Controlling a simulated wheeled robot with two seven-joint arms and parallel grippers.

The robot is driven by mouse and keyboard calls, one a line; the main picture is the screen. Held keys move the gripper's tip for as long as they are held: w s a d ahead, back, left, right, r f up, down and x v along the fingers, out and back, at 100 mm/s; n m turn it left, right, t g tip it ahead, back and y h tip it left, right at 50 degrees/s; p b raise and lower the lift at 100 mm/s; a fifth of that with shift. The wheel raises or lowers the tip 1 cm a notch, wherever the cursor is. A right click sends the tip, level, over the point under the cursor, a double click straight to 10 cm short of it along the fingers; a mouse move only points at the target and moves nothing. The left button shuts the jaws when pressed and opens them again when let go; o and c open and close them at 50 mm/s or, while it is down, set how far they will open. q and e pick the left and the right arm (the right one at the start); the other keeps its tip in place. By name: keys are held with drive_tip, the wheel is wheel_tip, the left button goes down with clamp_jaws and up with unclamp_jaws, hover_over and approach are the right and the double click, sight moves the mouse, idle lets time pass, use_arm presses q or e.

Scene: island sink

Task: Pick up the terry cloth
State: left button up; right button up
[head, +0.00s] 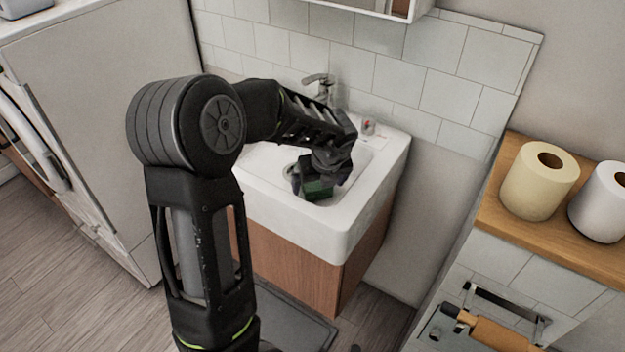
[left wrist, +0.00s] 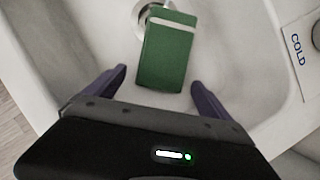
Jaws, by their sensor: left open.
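The terry cloth (left wrist: 166,52) shows in the left wrist view as a green rectangle with a pale stripe near its far end. It lies in the white sink basin, its far end by the drain. It also shows in the head view (head: 318,191), partly hidden by my gripper. My left gripper (left wrist: 157,82) is open, its two purple fingers on either side of the cloth's near end and apart from it. In the head view my left gripper (head: 318,182) is down in the basin over the cloth. My right gripper is not in view.
The white sink (head: 325,230) has a chrome faucet (head: 320,84) at its back. A small item with a red mark (head: 368,126) stands on the sink's back rim. A wooden shelf (head: 507,213) with paper rolls (head: 539,181) is at the right. A white appliance (head: 95,110) stands at the left.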

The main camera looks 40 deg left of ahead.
use_arm(q)
drive_tip(key=shift+x, duration=1.1)
drive_tip(key=shift+c, duration=0.4)
drive_tip(key=c, duration=1.5)
drive_tip(key=shift+r, duration=0.1)
